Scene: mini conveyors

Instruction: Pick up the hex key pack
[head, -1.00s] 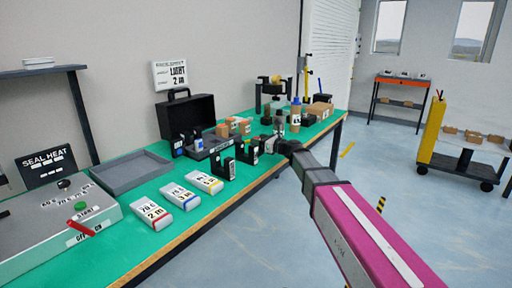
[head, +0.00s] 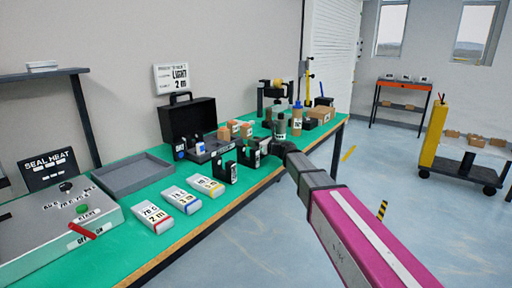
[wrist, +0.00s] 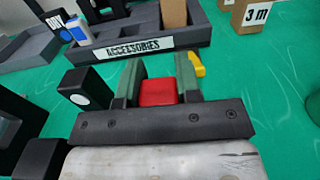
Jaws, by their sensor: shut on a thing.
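In the wrist view my gripper (wrist: 158,72) has its two grey-green fingers on either side of a red block, which I take to be the hex key pack (wrist: 157,93). The fingers are shut on it. Only its red face shows; the rest is hidden by the fingers and the gripper body. A small yellow piece (wrist: 196,65) shows just beyond the right finger, and I cannot tell what it belongs to. In the head view my gripper (head: 268,146) is over the green bench near its front edge, and the pack cannot be made out there.
The grey tray labelled ACCESSORIES (wrist: 200,36) lies just beyond the fingers. A black block with a white disc (wrist: 88,88) stands close to the left finger. A carton marked 3 m (wrist: 252,16) is at the back right.

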